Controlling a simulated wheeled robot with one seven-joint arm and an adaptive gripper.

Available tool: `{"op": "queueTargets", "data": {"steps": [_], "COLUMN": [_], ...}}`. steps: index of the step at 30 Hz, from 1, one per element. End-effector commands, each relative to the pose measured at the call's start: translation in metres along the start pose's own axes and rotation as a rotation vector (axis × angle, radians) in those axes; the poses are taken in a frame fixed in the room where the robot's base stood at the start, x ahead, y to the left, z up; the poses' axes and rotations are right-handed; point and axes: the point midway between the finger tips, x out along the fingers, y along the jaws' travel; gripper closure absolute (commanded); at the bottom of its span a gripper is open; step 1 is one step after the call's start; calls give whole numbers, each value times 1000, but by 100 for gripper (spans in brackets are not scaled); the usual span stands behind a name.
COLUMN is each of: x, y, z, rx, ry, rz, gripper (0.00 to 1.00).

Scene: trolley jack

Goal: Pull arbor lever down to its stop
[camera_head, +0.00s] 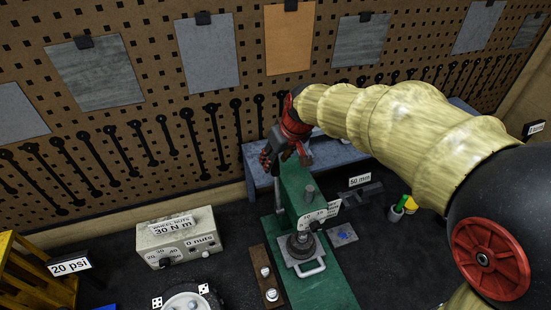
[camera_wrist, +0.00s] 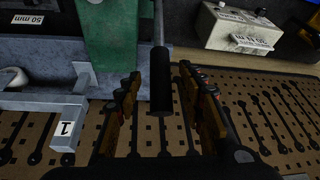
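The green arbor press (camera_head: 325,275) stands on the dark bench in the head view, and part of its green body (camera_wrist: 112,35) fills the upper left of the wrist view. A black cylindrical grip (camera_wrist: 161,80), which looks like the end of the arbor lever, lies between the fingers of my gripper (camera_wrist: 158,75). The fingers are apart, with a visible gap on both sides of the grip. In the head view my gripper (camera_head: 270,156) is behind the top of the press, above a grey rod (camera_head: 283,186). The grip is hidden there.
A grey box with a 30 N m label (camera_head: 178,238) stands left of the press. A 50 mm block (camera_head: 362,195) and a small cup of coloured items (camera_head: 397,212) are to its right. A pegboard with hanging tools (camera_head: 160,90) rises close behind my gripper.

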Motion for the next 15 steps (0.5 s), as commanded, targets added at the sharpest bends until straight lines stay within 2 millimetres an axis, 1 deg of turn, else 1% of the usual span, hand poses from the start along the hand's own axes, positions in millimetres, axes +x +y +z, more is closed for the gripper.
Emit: {"op": "queueTargets", "data": {"steps": [1,4,12,15], "x": [5,10,12,12], "y": [-1,0,0,0], "z": [1,0,1,1], "rx": [0,-1,0,0], "ry": [-4,-2,-1,-1], "rz": [-1,0,0,0], "gripper": [61,61,61,66]}}
